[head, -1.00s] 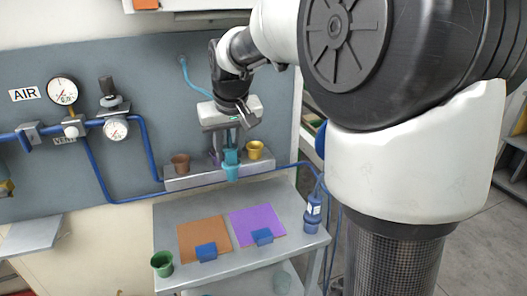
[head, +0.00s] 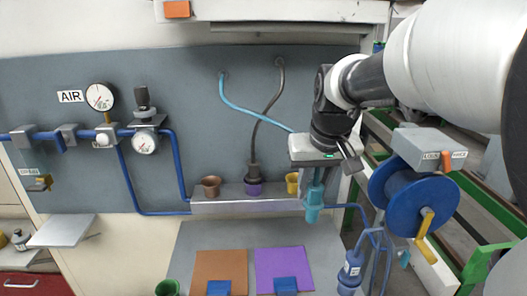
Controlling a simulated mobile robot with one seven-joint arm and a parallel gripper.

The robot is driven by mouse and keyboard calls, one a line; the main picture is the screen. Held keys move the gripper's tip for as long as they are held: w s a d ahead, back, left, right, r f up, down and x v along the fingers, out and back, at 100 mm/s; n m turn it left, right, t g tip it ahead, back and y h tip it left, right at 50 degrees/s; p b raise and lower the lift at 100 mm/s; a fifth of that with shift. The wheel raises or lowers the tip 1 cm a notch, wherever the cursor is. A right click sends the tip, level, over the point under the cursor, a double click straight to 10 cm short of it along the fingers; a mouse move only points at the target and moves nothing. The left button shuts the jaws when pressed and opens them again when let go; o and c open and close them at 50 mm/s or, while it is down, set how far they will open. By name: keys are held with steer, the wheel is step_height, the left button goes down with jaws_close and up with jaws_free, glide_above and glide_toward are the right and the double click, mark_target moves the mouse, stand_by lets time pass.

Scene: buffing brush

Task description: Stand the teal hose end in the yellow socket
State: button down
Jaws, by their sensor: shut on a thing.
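My gripper (head: 318,178) points down and is shut on the teal hose end (head: 314,204). The hose end hangs about upright at the right end of the metal ledge (head: 228,206), just right of the yellow socket (head: 292,183) and apart from it in the picture. Its depth relative to the ledge is hard to tell. Its blue hose (head: 250,113) runs from the wall down to the gripper, which hides its last stretch. The yellow socket is an upright cup on the ledge and looks empty, though its inside barely shows.
A brown socket (head: 211,187) and a purple socket (head: 253,188) share the ledge. A dark hose end (head: 254,171) stands in the purple one. Orange (head: 220,268) and purple (head: 284,266) mats lie below. A blue reel (head: 412,205) is at right.

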steer(key=shift+w+a+f+p, duration=0.1)
steer(key=shift+w+f+p, duration=0.35)
steer(key=shift+w, duration=2.5)
steer(key=shift+w+a+f+p, duration=0.15)
steer(key=shift+w+f, duration=0.55)
steer(key=shift+w, duration=2.3)
steer(key=shift+w+f+p, duration=0.35)
steer(key=shift+w+f, duration=0.2)
steer(key=shift+w, duration=2.4)
steer(key=shift+f, duration=0.1)
steer(key=shift+f, duration=0.3)
steer(key=c, duration=1.4)
jaws_free()
steer(key=shift+o, duration=0.2)
